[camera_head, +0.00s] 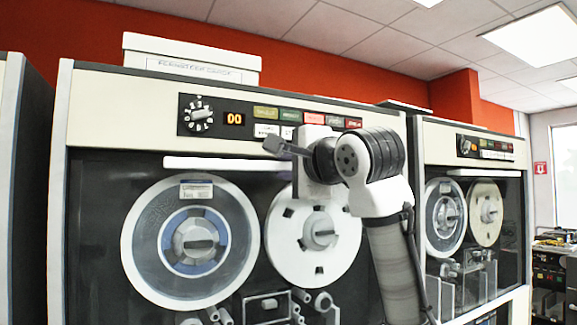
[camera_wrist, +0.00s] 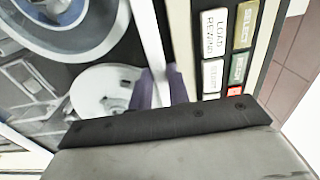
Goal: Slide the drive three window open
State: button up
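The nearer tape drive has a glass window (camera_head: 110,190) in front of two reels, with a white handle bar (camera_head: 225,163) along its top edge. The window looks closed. No drive number is readable. My gripper (camera_head: 277,147) is in front of this drive, by the right part of the bar and below the buttons. In the wrist view, the two dark fingers of my gripper (camera_wrist: 162,90) stand apart, with the pale bar (camera_wrist: 153,40) running into view between them. Contact with the bar cannot be made out.
A control panel (camera_head: 255,119) with a dial, an orange display and coloured buttons sits just above the bar. A second drive (camera_head: 472,140) with a similar window stands at the right. A white box (camera_head: 190,62) lies on top of the nearer drive.

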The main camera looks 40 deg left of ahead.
grip_shut()
jog(key=shift+f, duration=0.1)
notch_tip(320, 180, down, 44)
jog(key=b, duration=2.7)
jog(key=shift+r, duration=0.25)
jog(key=o, duration=0.5)
grip_release()
